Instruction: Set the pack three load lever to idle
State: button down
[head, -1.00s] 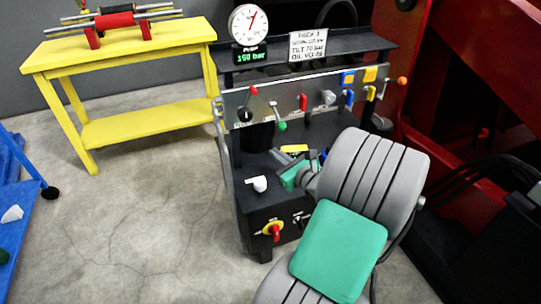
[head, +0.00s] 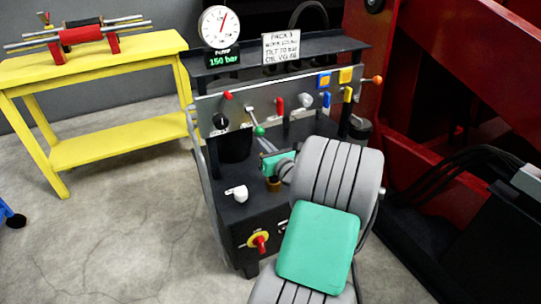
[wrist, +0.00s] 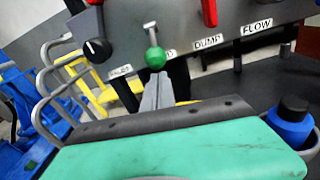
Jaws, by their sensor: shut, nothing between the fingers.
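The lever with a green ball knob (head: 259,131) hangs down from the grey panel under the PACK 3 sign (head: 282,46), its rod slanting to the lower right. My gripper (head: 266,144) is shut and empty. In the wrist view its fingertips (wrist: 158,77) point up just below the green knob; I cannot tell whether they touch it.
A black knob (wrist: 97,50) is left of the lever, a red handle (wrist: 209,12) right of it at DUMP. The bench (head: 222,212) below carries a white handle (head: 238,193) and a red-yellow switch (head: 258,241). A yellow table (head: 120,137) stands left, with clear floor before it.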

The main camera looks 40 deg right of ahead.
jog(key=shift+x, duration=0.8)
jog(key=shift+r, duration=0.15)
